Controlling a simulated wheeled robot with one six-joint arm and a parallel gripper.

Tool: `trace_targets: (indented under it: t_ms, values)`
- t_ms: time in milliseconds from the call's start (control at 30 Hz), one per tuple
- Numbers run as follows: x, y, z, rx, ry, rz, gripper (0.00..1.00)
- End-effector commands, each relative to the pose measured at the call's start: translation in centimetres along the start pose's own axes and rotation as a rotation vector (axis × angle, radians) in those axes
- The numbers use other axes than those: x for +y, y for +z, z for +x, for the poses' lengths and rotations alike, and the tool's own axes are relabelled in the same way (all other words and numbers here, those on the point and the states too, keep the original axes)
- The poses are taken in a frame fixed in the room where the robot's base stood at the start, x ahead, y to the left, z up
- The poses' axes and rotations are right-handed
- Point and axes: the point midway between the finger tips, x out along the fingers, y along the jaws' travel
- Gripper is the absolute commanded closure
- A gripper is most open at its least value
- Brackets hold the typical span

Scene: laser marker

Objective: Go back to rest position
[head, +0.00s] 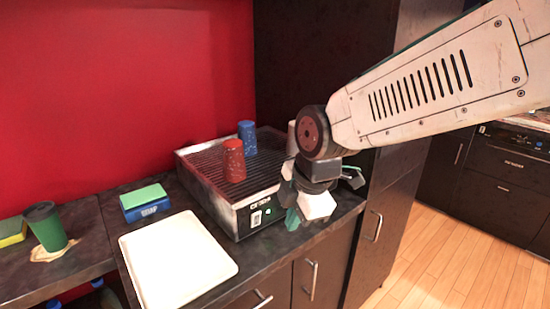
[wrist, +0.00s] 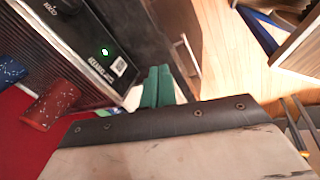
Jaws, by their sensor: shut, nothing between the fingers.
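My gripper (head: 292,220) is at the front right corner of the laser marker (head: 255,213), its fingers pointing down past the machine's front face. In the wrist view the two green fingers (wrist: 158,87) lie side by side, closed, with nothing between them. The machine's front, with a lit green button, also shows in the wrist view (wrist: 85,35). A red cup (head: 234,160) and a blue cup (head: 247,137) stand on the machine's ribbed top. In the wrist view the red cup (wrist: 55,105) and blue cup (wrist: 10,70) are at the left.
A white tray (head: 180,262) lies on the counter left of the machine. A green-topped blue sponge (head: 145,203) is behind it. A green cup (head: 46,227) stands further left near a yellow-green sponge (head: 12,232). Dark cabinets are below; open wooden floor (head: 450,250) is at the right.

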Motion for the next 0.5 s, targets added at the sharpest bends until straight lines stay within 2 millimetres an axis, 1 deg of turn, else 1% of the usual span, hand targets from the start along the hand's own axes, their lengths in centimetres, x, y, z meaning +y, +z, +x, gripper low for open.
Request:
trace_targets:
  t_ms: [33, 67, 167, 200, 267, 300, 367, 400, 500]
  values:
    - [-1.4, 0.3, 0.1, -0.01, -0.041, 0.113, 1.0]
    - [-2.2, 0.5, -0.1, -0.019, -0.063, 0.197, 1.0]
    - [-5.4, 2.3, -1.5, -0.067, -0.121, 0.514, 1.0]
    - [-6.7, 3.2, -2.3, -0.092, -0.137, 0.646, 1.0]
    - [-8.8, 4.7, -3.5, -0.133, -0.154, 0.849, 1.0]
    - [-10.3, 5.7, -4.5, -0.162, -0.159, 0.99, 1.0]
    - [-12.8, 7.2, -5.9, -0.208, -0.158, 1.208, 1.0]
    - [-14.6, 8.2, -7.0, -0.241, -0.152, 1.356, 1.0]
    - [-18.6, 10.1, -9.0, -0.299, -0.119, 1.657, 1.0]
